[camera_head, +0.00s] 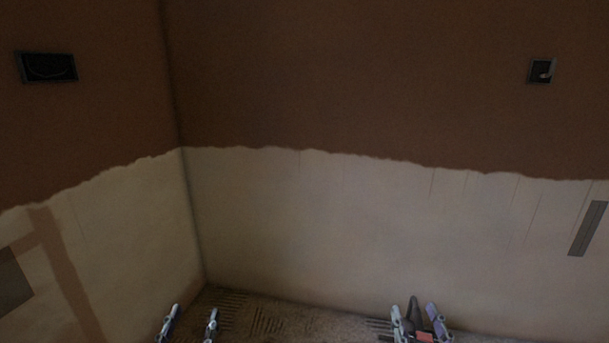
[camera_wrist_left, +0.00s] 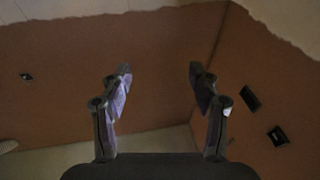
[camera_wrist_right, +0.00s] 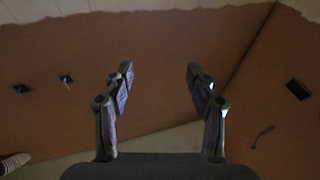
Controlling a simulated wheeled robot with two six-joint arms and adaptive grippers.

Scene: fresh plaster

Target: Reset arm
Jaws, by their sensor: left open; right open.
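My left gripper (camera_head: 190,314) is at the bottom edge of the head view, left of centre, with its two fingers apart. In the left wrist view the left gripper (camera_wrist_left: 160,72) is open, with only wall between its fingers. My right gripper (camera_head: 416,312) is at the bottom edge, right of centre. In the right wrist view the right gripper (camera_wrist_right: 160,72) is also open and empty.
Two walls meet in a corner (camera_head: 192,210), brown above and pale below a ragged edge. A dark vent-like panel (camera_head: 47,67) is on the left wall. A small box (camera_head: 541,71) and a grey strip (camera_head: 588,228) are on the right wall. Brown floor (camera_head: 270,310) shows below.

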